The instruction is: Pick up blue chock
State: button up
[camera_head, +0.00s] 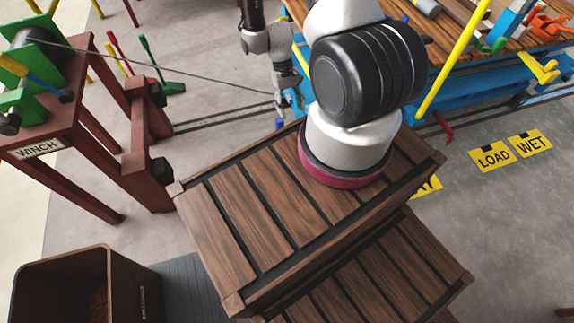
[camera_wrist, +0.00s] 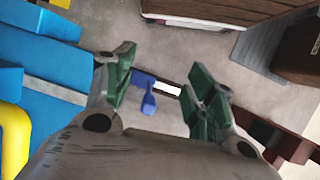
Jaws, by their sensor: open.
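A small blue piece, which looks like the blue chock (camera_wrist: 147,92), is on the grey floor in the wrist view, with a white patch at its right. It appears between and beyond the fingers of my gripper (camera_wrist: 160,72). The green-padded fingers are spread apart with nothing held. In the head view my gripper (camera_head: 287,98) points down at the far side, beside the blue cart. A small blue spot, probably the same chock (camera_head: 279,122), shows just below the fingers. The gap between fingers and chock cannot be judged exactly.
The blue cart (camera_head: 313,78) with a wooden deck (camera_head: 462,22) stands close to the gripper's right in the head view. A dark red winch stand (camera_head: 75,135) is at left, its cable (camera_head: 160,68) running toward the gripper. A brown bin (camera_head: 62,258) is lower left.

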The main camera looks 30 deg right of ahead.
aim_at(279, 119)
jog(key=w+f+t, duration=0.1)
jog(key=w+f, duration=0.2)
jog(key=w+d+f+t, duration=0.1)
jog(key=w+f, duration=0.1)
jog(key=f, duration=0.2)
jog(key=w+f+m+t, duration=0.1)
jog(key=w+f+t, duration=0.1)
jog(key=w+f, duration=0.1)
jog(key=shift+w+d+f+h, duration=0.2)
jog(key=shift+w+f+h, duration=0.1)
jog(key=shift+f, duration=0.35)
jog(key=shift+w+f, duration=0.25)
jog(key=shift+w, duration=0.05)
jog(key=f, duration=0.7)
jog(key=shift+s+a+f, duration=0.1)
jog(key=shift+a, duration=0.25)
grip_shut()
